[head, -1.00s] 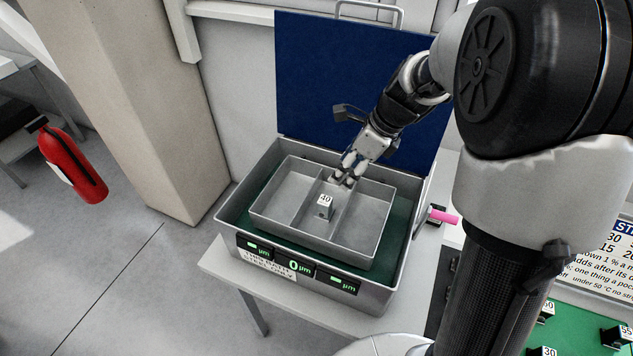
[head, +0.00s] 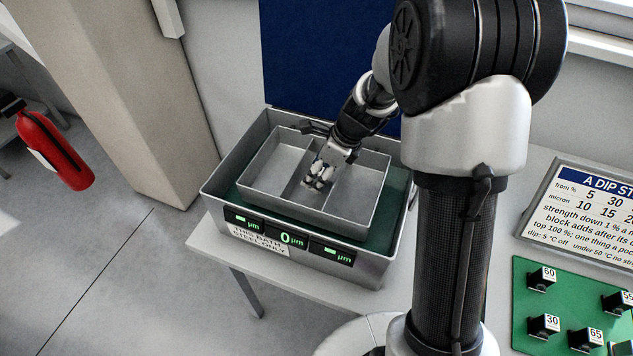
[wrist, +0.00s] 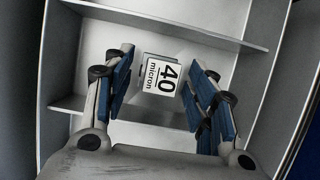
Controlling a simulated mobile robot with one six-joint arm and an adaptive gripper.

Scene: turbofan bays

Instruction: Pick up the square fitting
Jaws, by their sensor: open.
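The square fitting (wrist: 161,75) is a small grey block with a white face marked "40 micron". It is in the middle compartment of the grey divided tray (head: 268,208). My gripper (wrist: 160,88) is open, with its blue-padded fingers on either side of the fitting in the wrist view. A gap shows on each side, so the fingers look apart from it. In the head view my gripper (head: 318,182) is down in the middle compartment and hides most of the fitting.
The tray sits inside a metal bath (head: 215,200) with a raised blue lid (head: 310,60) and a display reading 0 µm. Tray dividers (wrist: 160,18) stand close to the fingers. A green board (head: 530,320) with numbered blocks and a sign (head: 590,205) are at right.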

